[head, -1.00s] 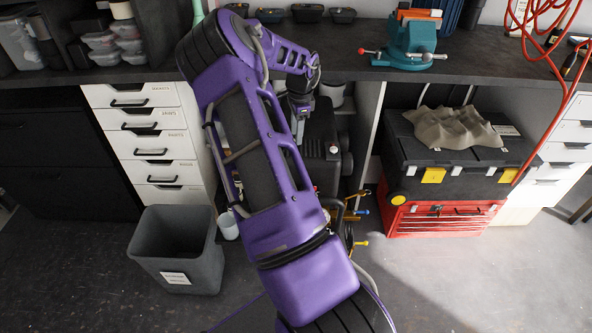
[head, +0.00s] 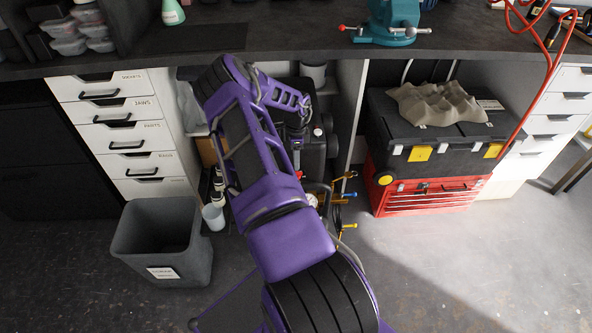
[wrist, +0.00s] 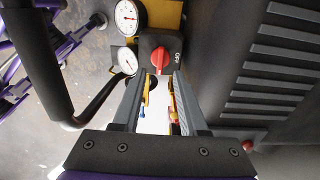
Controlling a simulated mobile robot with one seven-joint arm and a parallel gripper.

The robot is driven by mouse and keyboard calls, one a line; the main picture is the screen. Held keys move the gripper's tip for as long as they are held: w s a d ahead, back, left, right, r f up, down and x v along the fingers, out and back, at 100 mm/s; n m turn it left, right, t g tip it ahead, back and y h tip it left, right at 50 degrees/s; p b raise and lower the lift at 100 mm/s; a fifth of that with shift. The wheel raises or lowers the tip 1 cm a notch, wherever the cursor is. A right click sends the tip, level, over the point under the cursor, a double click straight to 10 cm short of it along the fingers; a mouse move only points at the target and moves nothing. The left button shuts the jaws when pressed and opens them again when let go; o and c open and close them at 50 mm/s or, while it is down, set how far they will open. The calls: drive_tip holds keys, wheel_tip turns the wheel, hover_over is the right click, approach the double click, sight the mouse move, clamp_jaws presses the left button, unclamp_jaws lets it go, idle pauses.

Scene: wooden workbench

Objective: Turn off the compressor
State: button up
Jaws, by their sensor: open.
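The compressor (head: 313,158) is a black machine under the bench, partly hidden behind my arm. In the wrist view its ribbed dark body (wrist: 222,75) fills the right side. A red rotary knob (wrist: 160,60) sits on a dark switch plate with the word OFF (wrist: 178,56) to its right. Two round white gauges (wrist: 126,16) are left of it. My gripper (wrist: 160,82) is open, its two fingers pointing at the knob, which shows in line with the gap between the tips. I cannot tell whether the fingers touch it. The gripper is hard to make out in the head view.
A black handle bar (wrist: 38,65) runs left of the fingers. A grey bin (head: 160,240) stands left of my arm, near a white drawer unit (head: 130,135). A red toolbox (head: 425,195) under a black case stands right. Coloured clamps (head: 346,195) are close to the compressor.

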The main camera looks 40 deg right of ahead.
sight(296, 172)
wheel_tip(296, 172, down, 5)
drive_tip(key=shift+f, duration=0.15)
clamp_jaws()
idle(0.4)
